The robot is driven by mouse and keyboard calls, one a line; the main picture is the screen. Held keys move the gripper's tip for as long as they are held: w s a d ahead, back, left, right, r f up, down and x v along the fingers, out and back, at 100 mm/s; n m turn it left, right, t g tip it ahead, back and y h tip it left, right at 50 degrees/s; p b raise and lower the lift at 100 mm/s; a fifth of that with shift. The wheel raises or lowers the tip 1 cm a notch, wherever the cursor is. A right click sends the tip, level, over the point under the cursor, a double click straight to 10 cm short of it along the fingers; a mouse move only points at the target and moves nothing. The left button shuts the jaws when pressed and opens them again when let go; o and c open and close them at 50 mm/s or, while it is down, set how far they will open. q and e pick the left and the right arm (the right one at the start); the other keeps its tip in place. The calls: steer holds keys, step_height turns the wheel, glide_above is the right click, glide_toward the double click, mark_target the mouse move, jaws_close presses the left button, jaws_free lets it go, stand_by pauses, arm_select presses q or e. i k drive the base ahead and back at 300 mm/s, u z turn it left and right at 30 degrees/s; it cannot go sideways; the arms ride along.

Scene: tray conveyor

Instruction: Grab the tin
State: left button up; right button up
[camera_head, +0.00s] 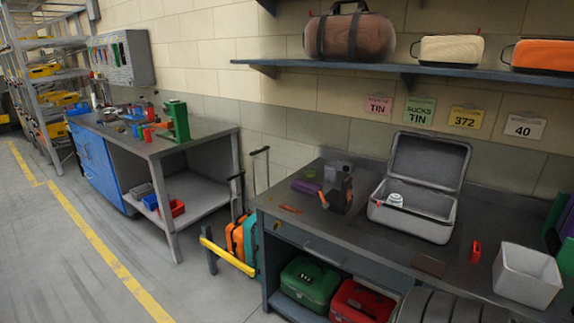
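I cannot pick out a tin for certain. A small white rounded item (395,199) with dark marks lies inside the open grey case (412,224) on the dark workbench; it is too small to identify. The case's lid is raised at the back. Two wall notes, a pink one (378,105) and a green one (420,111), carry the word TIN. Neither of my grippers shows in the view.
The dark workbench (345,237) also holds a dark upright device (341,188), a purple item (305,187), a red item (476,251) and a white bin (526,277). A shelf (400,70) with bags hangs above. Green (309,284) and red (361,303) cases sit below.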

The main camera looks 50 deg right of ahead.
mark_target(309, 171)
steer(key=z, duration=0.3)
steer(key=i, duration=1.15)
steer(key=z, duration=1.55)
steer(key=i, duration=0.9)
steer(key=z, duration=1.05)
